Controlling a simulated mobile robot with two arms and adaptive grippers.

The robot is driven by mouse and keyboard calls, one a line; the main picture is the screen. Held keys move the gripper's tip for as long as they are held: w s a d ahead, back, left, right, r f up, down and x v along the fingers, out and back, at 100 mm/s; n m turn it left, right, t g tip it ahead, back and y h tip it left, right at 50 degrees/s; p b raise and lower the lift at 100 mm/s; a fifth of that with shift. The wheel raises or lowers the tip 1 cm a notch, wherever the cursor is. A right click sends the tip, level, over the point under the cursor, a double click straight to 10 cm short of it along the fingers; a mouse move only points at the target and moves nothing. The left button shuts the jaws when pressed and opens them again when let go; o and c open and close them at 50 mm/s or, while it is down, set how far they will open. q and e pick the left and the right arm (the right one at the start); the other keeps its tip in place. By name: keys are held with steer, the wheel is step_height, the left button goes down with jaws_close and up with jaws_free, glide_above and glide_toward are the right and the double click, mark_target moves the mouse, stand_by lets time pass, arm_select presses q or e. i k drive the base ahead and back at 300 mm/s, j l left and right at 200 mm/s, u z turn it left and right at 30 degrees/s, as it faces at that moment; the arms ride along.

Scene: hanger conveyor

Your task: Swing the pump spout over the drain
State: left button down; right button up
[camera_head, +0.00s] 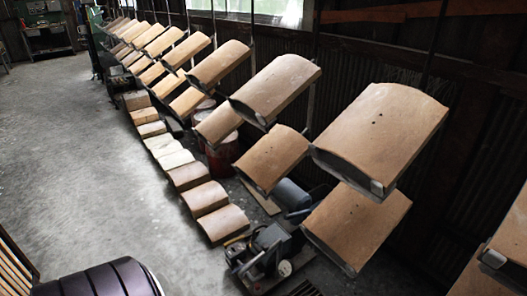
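A dark machine with a motor-like body and a small pale round part, which looks like the pump (265,255), stands on the floor at the bottom centre. A thin yellowish piece shows at its left edge; I cannot tell which part is the spout. A dark slatted grate, perhaps the drain (306,289), is cut off by the bottom edge just right of the machine. I cannot tell whether any spout is over it. Neither of my grippers is in view.
Curved tan panels (383,135) hang in two tiers along the right wall, partly overhanging the machine. More blocks (223,223) line the floor to its left. A blue-grey cylinder (290,195) and a red drum (224,155) stand behind. Grey floor (90,180) at left is clear.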

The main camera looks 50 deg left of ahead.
mark_target(267, 249)
steer(key=u, duration=1.45)
